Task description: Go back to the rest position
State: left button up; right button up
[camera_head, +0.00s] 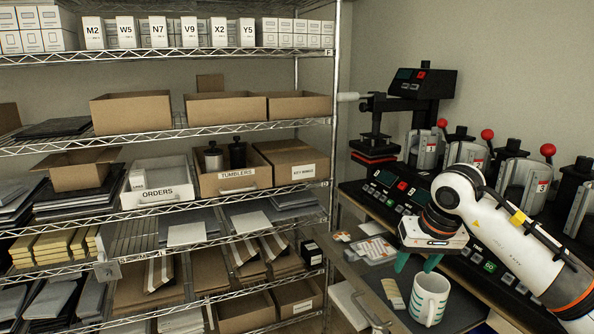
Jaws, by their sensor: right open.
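My right arm comes in from the right, and its gripper (416,263) hangs pointing down with its two teal fingers apart and nothing between them. A white mug (430,299) with a printed mark stands upright on the dark work surface, just below and in front of the fingers. The fingertips are close to its rim, and I cannot tell whether they touch it. My left gripper is not in view.
A mug press machine (468,263) with numbered stations and red-knobbed levers stands behind my right arm. A heat press (421,84) stands further back. Cards (373,249) lie left of the gripper. A wire shelf (170,205) with boxes and trays fills the left.

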jog(key=a+f+y, duration=0.4)
jog(key=a, duration=0.4)
jog(key=s+a+r+m+y, duration=0.3)
jog(key=s+a+m+y, duration=0.1)
jog(key=a+m+y, duration=0.3)
jog(key=s+a+r+m+y, duration=0.3)
jog(key=s+a+m+y, duration=0.15)
jog(key=a+y, duration=0.3)
jog(key=w+d+m+t+h, duration=0.1)
jog(key=d+m+t+h, duration=0.3)
jog(key=m+t, duration=0.75)
jog(key=w+d+m+t+h, duration=0.2)
jog(key=d+m+t+h, duration=0.3)
jog(key=m, duration=1.2)
jog(key=s+d+f+m+g+h, duration=0.3)
jog(key=d+f+m+h, duration=0.75)
jog(key=m, duration=0.65)
jog(key=s+f+m+g, duration=1.35)
jog(key=s+f, duration=0.75)
jog(key=s, duration=0.3)
notch_tip(320, 180, down, 25)
jog(key=g, duration=0.1)
jog(key=s+d+f+g, duration=0.1)
jog(key=s+d+f, duration=0.2)
jog(key=s+f, duration=1.3)
jog(key=shift+s+d+n+g, duration=0.15)
jog(key=shift+s+n+g, duration=0.15)
jog(key=shift+n, duration=0.15)
